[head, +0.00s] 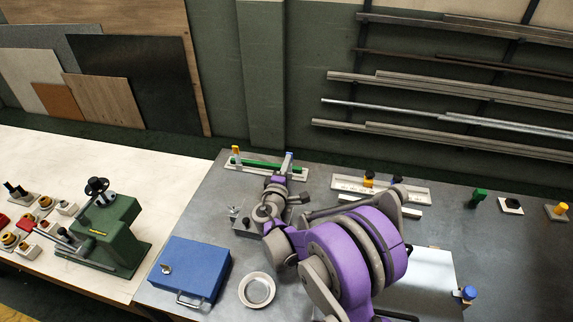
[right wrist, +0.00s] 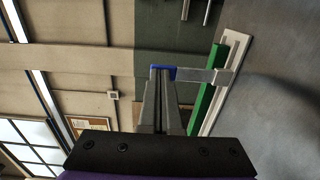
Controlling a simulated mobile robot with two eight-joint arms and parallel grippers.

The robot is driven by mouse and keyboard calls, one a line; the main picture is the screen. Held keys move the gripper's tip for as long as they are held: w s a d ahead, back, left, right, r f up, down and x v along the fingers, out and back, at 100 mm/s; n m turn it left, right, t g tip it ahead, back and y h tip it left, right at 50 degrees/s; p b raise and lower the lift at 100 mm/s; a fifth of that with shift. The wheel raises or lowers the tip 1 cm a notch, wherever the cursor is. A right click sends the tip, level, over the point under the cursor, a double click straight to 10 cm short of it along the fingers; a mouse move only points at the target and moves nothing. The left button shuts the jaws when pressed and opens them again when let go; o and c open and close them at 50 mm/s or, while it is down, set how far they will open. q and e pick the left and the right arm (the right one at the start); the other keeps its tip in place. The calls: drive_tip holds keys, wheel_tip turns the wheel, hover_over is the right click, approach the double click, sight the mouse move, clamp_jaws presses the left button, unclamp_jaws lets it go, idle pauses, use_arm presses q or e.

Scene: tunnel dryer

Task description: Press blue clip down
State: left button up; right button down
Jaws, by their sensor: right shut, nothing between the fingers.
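The blue clip (head: 288,162) is a grey lever with a blue tip. It stands up at the right end of a green bar (head: 257,163) on a pale base at the back of the grey table. In the right wrist view the blue tip (right wrist: 163,73) is right at the ends of my fingers, and the grey lever runs from it to the green bar (right wrist: 210,90). My right gripper (head: 279,177) is shut and empty, close to the clip; whether it touches cannot be told. It also shows in the right wrist view (right wrist: 161,82). My left gripper is not in view.
A yellow-topped clip (head: 236,153) stands at the bar's left end. A pale rail (head: 405,190) with yellow and black knobs lies to the right. A blue case (head: 190,268), a round dish (head: 257,290) and a green press (head: 112,232) stand nearer. A blue-topped knob (head: 467,293) sits front right.

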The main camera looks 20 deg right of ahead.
drive_tip(key=w+d+g+y, duration=0.1)
drive_tip(key=g, duration=0.1)
drive_tip(key=w+d+g+y, duration=0.1)
drive_tip(key=w+g+y, duration=0.1)
drive_tip(key=w+d+g+y+p, duration=0.1)
drive_tip(key=w+g+y, duration=0.1)
drive_tip(key=g, duration=0.1)
drive_tip(key=shift+d+r, duration=0.35)
drive_tip(key=shift+d, duration=0.05)
drive_tip(key=shift+w+d+f+g+y+p, duration=0.25)
drive_tip(key=shift+w+d+g+y+p, duration=0.15)
drive_tip(key=shift+g+y, duration=0.3)
drive_tip(key=shift+w+f+g+y, duration=0.15)
drive_tip(key=shift+w+g+y, duration=0.05)
drive_tip(key=shift+g+y, duration=0.1)
drive_tip(key=shift+f, duration=0.15)
drive_tip(key=shift+s+r, duration=0.15)
drive_tip(key=shift+r, duration=0.05)
use_arm(q)
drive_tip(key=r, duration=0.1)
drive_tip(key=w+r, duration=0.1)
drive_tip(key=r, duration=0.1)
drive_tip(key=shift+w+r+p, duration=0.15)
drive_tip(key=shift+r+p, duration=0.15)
drive_tip(key=shift+p, duration=0.05)
use_arm(e)
drive_tip(key=shift+r, duration=0.65)
